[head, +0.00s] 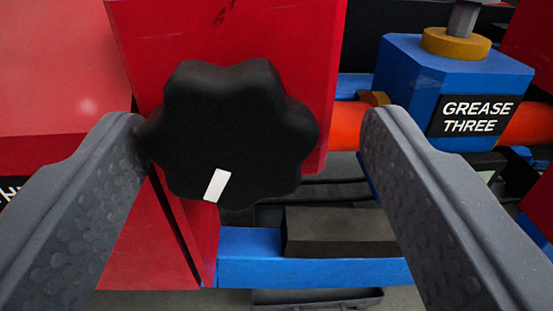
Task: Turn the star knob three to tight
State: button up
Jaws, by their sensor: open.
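The black star knob (235,130) sits in front of a red block, left of the middle of the head view. It has rounded lobes and a white mark on its lower lobe, pointing down and slightly left. My gripper (252,125) is open, with one grey finger on each side of the knob. The left fingertip is close to the knob's left edge; I cannot tell whether it touches. The right fingertip is clearly apart from it, with a gap. No label for the knob shows, so its number cannot be read.
A blue block (425,70) labelled "GREASE THREE" with a brass fitting (455,43) stands at right on an orange-red pipe (345,125). A red panel (70,65) is at left. A blue beam (250,262) with a dark block (338,232) lies below the knob.

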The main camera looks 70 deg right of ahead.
jog(key=shift+a+r, duration=0.1)
jog(key=shift+a, duration=0.35)
jog(key=p+v, duration=0.3)
jog(key=v, duration=1)
jog(key=shift+s, duration=0.2)
jog(key=shift+d, duration=0.15)
